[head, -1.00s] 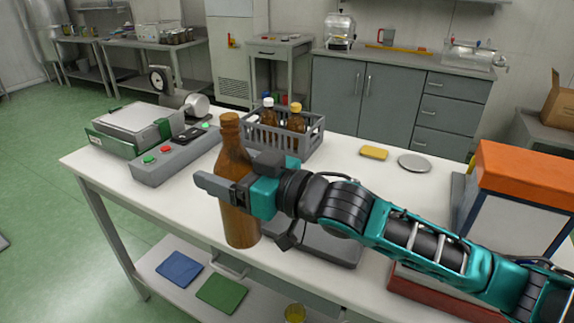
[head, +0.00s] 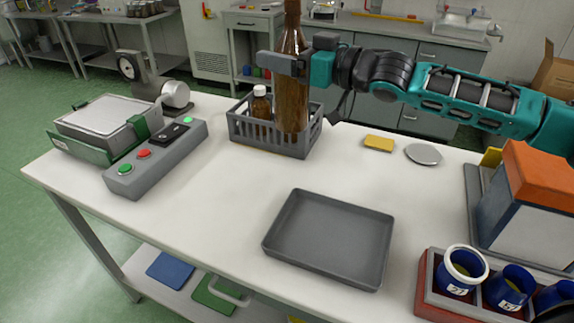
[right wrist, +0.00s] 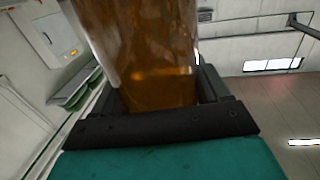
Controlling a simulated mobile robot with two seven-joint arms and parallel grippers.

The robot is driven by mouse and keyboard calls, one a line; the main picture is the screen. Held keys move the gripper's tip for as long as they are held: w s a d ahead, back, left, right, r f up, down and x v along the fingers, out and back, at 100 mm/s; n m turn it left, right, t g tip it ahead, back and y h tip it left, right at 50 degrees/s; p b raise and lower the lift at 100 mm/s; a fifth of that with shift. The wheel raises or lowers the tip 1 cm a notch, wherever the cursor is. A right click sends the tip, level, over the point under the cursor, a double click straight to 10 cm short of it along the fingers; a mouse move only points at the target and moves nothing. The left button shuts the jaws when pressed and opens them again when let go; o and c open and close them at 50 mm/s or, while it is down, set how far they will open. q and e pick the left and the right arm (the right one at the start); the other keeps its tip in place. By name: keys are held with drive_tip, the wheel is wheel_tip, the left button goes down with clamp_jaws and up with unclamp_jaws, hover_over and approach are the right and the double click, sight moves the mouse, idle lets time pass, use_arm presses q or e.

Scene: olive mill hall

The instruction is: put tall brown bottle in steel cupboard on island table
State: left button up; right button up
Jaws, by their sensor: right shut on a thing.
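The tall brown bottle (head: 291,105) is upright in my right gripper (head: 280,65), which is shut on it near the shoulder. In the head view its base overlaps the grey crate (head: 268,145) on the white island table (head: 220,195); I cannot tell whether it is inside or in front. The bottle's amber glass (right wrist: 150,50) fills the upper middle of the right wrist view, between the dark fingers (right wrist: 155,110). No steel cupboard is clearly seen on the table. My left gripper is not in view.
A small brown bottle with a white cap (head: 261,105) stands in the crate. A grey tray (head: 330,240) lies empty in front. A button box (head: 158,155), scale (head: 100,125), yellow block (head: 379,143), round disc (head: 423,154), orange-topped box (head: 535,190) and blue cups (head: 508,288) stand around. Cabinets line the back.

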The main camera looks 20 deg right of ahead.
drive_tip(key=shift+w+d+m+h, duration=0.15)
drive_tip(key=shift+w+d, duration=0.2)
drive_tip(key=shift+d, duration=0.35)
drive_tip(key=shift+w+d+m+h, duration=0.15)
drive_tip(key=shift+w+d, duration=0.2)
drive_tip(key=shift+d, duration=0.35)
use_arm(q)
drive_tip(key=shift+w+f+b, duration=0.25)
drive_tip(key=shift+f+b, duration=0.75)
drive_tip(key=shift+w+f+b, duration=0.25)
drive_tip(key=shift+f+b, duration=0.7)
use_arm(e)
wheel_tip(320, 180, down, 18)
drive_tip(key=shift+f+t, duration=0.15)
drive_tip(key=shift+t, duration=0.15)
drive_tip(key=o, duration=1.4)
drive_tip(key=shift+f, duration=0.15)
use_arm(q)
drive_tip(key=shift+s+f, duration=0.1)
use_arm(e)
drive_tip(key=o, duration=0.4)
drive_tip(key=shift+c, duration=0.2)
